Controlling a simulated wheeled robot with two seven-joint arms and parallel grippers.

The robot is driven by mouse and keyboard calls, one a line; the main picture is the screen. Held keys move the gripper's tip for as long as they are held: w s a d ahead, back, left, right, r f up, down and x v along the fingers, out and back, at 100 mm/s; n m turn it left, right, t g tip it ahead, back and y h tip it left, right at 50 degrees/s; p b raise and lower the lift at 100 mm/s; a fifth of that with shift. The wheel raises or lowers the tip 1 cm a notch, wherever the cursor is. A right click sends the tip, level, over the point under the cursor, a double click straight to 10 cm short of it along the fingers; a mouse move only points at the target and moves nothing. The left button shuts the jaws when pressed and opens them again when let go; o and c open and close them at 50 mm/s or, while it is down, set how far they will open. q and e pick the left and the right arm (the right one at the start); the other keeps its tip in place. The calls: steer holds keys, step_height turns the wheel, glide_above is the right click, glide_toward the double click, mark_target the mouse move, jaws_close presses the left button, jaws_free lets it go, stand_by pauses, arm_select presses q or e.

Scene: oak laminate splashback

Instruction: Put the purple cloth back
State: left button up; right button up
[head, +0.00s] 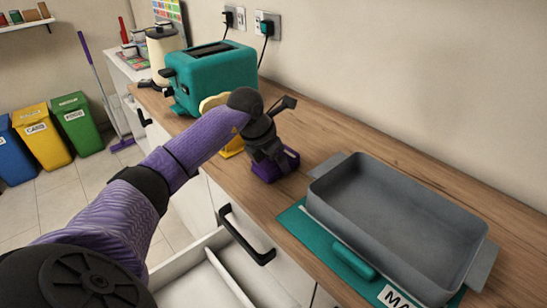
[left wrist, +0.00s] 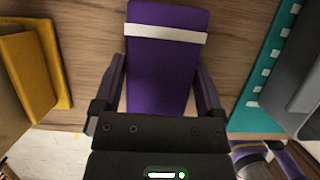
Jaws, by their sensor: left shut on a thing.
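The purple cloth (head: 277,168) is a folded block at the counter's front part, between a yellow item and a grey pan. In the left wrist view the purple cloth (left wrist: 165,72) has a white band across it. My left gripper (head: 268,156) points down over it and is shut on it, with a finger along each side in the left wrist view (left wrist: 162,88). The cloth is at or just above the wood; I cannot tell whether it touches.
A yellow item (head: 232,148) lies left of the cloth, partly hidden by my arm. A grey pan (head: 395,220) sits on a teal mat (head: 296,222) to the right. A teal toaster (head: 215,78) stands behind left. An open white drawer (head: 195,262) is below the counter.

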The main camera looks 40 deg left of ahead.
arm_select(q)
steer(key=o, duration=0.7)
steer(key=shift+f, duration=0.15)
steer(key=shift+o, duration=0.4)
arm_select(e)
steer(key=shift+s, duration=0.25)
arm_select(q)
steer(key=shift+r, duration=0.4)
steer(key=p+v, duration=0.4)
steer(key=v, duration=0.7)
steer(key=shift+r, duration=0.25)
arm_select(e)
steer(key=shift+t, duration=0.3)
steer(key=shift+w+a+r, duration=0.1)
steer(key=shift+w+r, duration=0.15)
steer(key=shift+r, duration=0.4)
steer(key=shift+w+a+r, duration=0.1)
steer(key=shift+w+r, duration=0.2)
steer(key=shift+r, duration=0.35)
steer(key=shift+w+a+r, duration=0.1)
steer(key=shift+w+r, duration=0.15)
steer(key=shift+r, duration=0.4)
